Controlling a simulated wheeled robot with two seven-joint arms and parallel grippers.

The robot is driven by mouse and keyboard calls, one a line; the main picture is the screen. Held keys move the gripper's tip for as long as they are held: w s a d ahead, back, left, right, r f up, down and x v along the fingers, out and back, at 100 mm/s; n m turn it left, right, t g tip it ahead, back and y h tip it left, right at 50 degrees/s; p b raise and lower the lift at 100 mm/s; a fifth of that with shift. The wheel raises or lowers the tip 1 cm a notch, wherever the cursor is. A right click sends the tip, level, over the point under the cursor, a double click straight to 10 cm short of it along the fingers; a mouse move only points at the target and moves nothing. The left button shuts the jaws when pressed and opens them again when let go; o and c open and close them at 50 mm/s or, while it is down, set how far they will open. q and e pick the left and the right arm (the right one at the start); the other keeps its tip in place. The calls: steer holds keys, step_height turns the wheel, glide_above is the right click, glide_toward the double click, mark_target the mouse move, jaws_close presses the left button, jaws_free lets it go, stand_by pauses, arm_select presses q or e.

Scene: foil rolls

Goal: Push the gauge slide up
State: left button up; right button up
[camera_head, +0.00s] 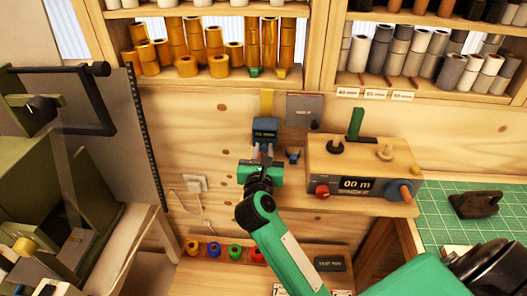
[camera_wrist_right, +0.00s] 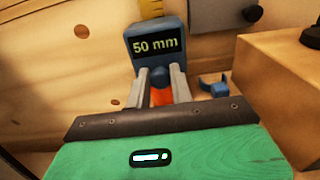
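The gauge slide (camera_head: 265,128) is a dark blue block on a yellow scale strip (camera_head: 267,101) against the wooden wall. In the right wrist view the slide (camera_wrist_right: 155,45) reads "50 mm". My right gripper (camera_head: 265,154) is just below it, pointing at it. In the right wrist view the fingertips (camera_wrist_right: 160,76) stand apart at the slide's lower edge, with a dark rounded part and something orange showing between them. I cannot tell whether the fingers press on these. My left gripper is not in view.
A wooden control box (camera_head: 362,165) with knobs and a "00 m" display stands right of the gripper. A small blue hook (camera_head: 292,156) and a grey plate (camera_head: 305,109) are close by on the wall. Shelves of rolls (camera_head: 212,39) hang above.

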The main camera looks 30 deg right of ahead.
mark_target(264, 128)
jaws_close()
step_height(264, 128, up, 8)
steer(key=p, duration=0.6)
steer(key=shift+r, duration=0.1)
steer(key=o, duration=0.6)
jaws_free()
